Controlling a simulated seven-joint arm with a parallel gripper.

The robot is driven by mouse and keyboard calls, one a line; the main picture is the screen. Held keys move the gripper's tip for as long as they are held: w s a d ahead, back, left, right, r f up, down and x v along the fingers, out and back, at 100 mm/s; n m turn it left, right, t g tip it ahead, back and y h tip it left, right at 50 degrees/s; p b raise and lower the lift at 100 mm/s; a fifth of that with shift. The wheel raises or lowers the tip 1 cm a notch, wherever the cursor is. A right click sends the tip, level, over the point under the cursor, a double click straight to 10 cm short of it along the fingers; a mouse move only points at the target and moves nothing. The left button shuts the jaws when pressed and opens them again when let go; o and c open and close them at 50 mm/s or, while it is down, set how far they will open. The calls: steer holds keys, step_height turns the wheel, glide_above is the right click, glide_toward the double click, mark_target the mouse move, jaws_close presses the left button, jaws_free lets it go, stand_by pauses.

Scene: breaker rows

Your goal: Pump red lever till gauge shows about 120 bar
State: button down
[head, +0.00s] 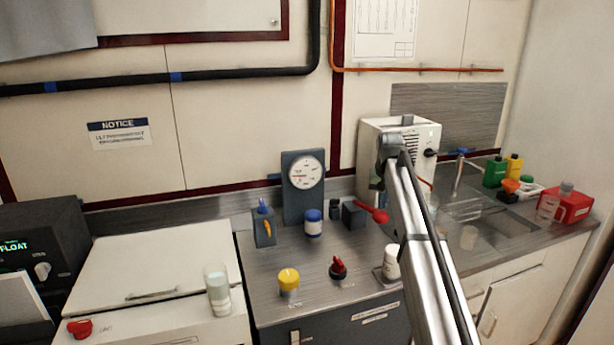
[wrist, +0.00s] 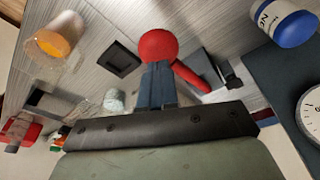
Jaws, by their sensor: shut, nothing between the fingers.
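The red lever (head: 372,212) sticks out to the right of a dark box (head: 354,215) on the grey counter. In the wrist view, the red lever's round knob (wrist: 158,46) and rod (wrist: 192,76) lie close by the fingertips. My gripper (wrist: 158,82) is shut and empty there; I cannot tell whether it touches the knob. Part of the gauge shows in the wrist view (wrist: 311,115).
A white machine (head: 366,145) stands behind. Bottles (head: 495,170) and a red box (head: 567,206) are by the sink.

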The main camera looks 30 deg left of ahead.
mark_target(380, 222)
steer(key=shift+f, duration=0.15)
steer(key=shift+f, duration=4)
steer(key=shift+r, duration=4.15)
steer(key=shift+f, duration=0.1)
steer(key=shift+w+a+f, duration=0.1)
steer(key=shift+f, duration=3.95)
steer(key=shift+r, duration=4.15)
